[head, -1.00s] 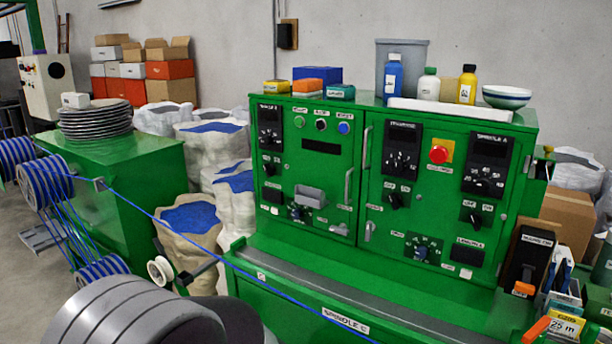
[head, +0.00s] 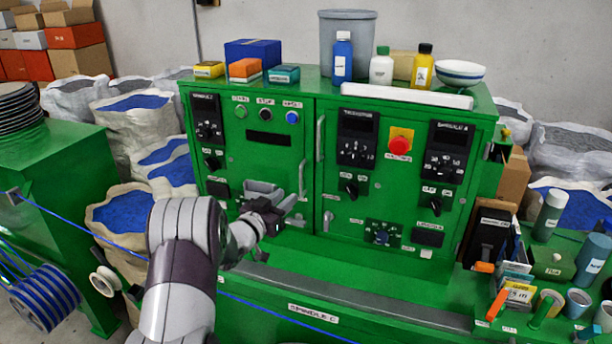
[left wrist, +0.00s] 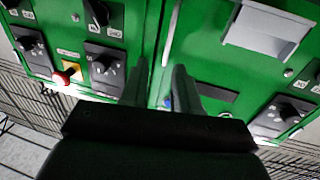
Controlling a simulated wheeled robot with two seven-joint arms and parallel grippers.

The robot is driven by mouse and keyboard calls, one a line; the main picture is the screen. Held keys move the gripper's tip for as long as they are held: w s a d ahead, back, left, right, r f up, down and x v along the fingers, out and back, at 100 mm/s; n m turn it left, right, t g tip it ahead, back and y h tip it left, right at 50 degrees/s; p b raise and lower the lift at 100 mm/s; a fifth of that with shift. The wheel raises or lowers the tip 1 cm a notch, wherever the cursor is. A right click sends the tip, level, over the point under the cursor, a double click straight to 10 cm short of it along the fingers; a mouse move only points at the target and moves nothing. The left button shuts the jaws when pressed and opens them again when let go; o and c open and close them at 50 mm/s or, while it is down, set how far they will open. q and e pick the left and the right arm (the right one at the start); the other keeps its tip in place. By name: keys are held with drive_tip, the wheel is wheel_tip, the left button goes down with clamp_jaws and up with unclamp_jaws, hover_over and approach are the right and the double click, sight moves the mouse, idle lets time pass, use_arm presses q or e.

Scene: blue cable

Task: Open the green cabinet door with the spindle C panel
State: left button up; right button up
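The green cabinet (head: 290,255) stands ahead with two doors. The left door (head: 240,160) carries a dark control panel (head: 207,118), whose small label I cannot read surely, and a pale vertical handle (head: 302,165) on its right edge. The right door (head: 400,215) has its own handle (head: 320,140). Both doors look shut. A plate on the lower front (head: 314,312) reads "SPINDLE C". My left gripper (head: 292,204) is at the lower end of the left door's handle. In the left wrist view its fingers (left wrist: 160,82) are apart, with the handle (left wrist: 170,35) beyond them; contact is unclear.
A grey tray-like holder (head: 262,190) sticks out of the left door beside my gripper. A blue cable (head: 120,243) runs across the front. Bottles, boxes and a bowl (head: 461,73) stand on the cabinet top. Cups and tools crowd the right bench.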

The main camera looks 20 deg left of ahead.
sight(301, 193)
use_arm(q)
drive_tip(key=w+p, duration=0.1)
drive_tip(key=w, duration=0.2)
drive_tip(key=w+f+p, duration=0.1)
drive_tip(key=w, duration=0.2)
drive_tip(key=w+p, duration=0.1)
drive_tip(key=w, duration=0.2)
drive_tip(key=shift+w+a+f, duration=0.15)
drive_tip(key=shift+w+a, duration=0.2)
drive_tip(key=shift+w, duration=0.05)
drive_tip(key=shift+w+d, duration=0.45)
drive_tip(key=shift+w, duration=0.05)
drive_tip(key=shift+w+a, duration=0.1)
drive_tip(key=shift+c, duration=0.9)
clamp_jaws()
drive_tip(key=shift+r, duration=0.25)
use_arm(e)
drive_tip(key=r, duration=0.2)
drive_tip(key=w+a+r, duration=0.1)
drive_tip(key=r, duration=0.1)
drive_tip(key=shift+r, duration=0.1)
